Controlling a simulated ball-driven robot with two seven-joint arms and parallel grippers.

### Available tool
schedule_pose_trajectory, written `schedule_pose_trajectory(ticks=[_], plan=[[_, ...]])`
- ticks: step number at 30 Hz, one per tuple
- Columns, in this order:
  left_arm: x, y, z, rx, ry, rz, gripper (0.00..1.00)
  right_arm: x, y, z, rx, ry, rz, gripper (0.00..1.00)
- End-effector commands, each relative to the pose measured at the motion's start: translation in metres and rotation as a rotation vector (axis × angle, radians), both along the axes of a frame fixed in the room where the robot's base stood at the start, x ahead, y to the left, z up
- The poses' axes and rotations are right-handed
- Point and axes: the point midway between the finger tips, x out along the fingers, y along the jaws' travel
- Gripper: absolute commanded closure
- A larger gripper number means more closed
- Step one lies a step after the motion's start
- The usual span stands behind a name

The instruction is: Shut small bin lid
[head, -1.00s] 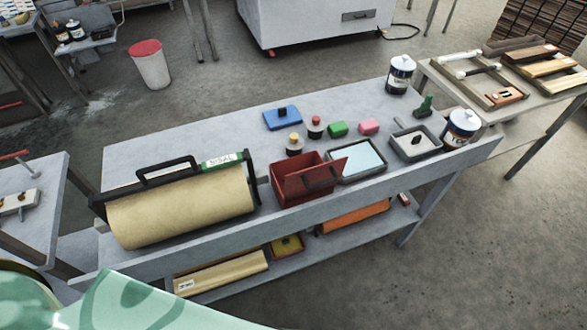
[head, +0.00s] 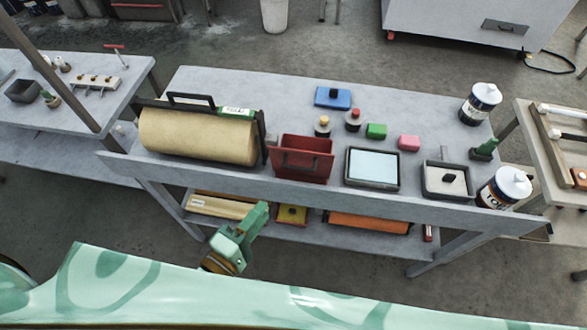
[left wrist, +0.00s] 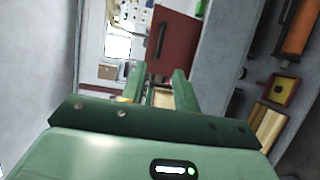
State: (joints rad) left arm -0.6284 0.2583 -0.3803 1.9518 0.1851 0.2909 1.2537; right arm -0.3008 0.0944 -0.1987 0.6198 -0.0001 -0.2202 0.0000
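The small red bin (head: 287,145) stands near the front edge of the grey bench, right of the large roll. A red panel with a dark handle, which looks like its lid (head: 303,171), faces the front and the bin's top looks open. The red panel also shows in the left wrist view (left wrist: 178,43), beyond the fingers. My left gripper (head: 262,212) is below and left of the bin, in front of the bench, apart from it. In the left wrist view its two fingers (left wrist: 158,80) are spread with nothing held. My right gripper is not in view.
A tan roll (head: 198,133) in a black holder is left of the bin. A grey tray with a pale blue surface (head: 372,167) is close on its right. Small bottles and blocks stand behind. The bench's front edge (head: 340,193) and lower shelf (head: 268,232) lie near the gripper.

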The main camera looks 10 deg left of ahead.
Motion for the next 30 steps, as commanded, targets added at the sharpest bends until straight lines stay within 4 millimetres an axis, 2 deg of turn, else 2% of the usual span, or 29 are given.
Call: schedule_pose_trajectory(ticks=[9, 15, 21, 29, 30], plan=[[0.076, -0.032, -0.005, 0.002, -0.003, 0.0, 0.69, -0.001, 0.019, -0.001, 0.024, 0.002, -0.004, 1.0], [0.11, -0.046, -0.009, 0.004, -0.001, 0.0, 0.69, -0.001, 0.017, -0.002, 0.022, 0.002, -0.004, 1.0], [0.124, -0.051, -0.01, 0.005, 0.0, -0.001, 0.69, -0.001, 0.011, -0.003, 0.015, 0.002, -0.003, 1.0], [0.125, -0.052, -0.01, 0.006, 0.001, -0.001, 0.69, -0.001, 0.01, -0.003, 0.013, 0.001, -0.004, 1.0], [0.125, -0.052, -0.01, 0.006, 0.001, -0.001, 0.78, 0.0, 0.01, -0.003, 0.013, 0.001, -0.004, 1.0]])
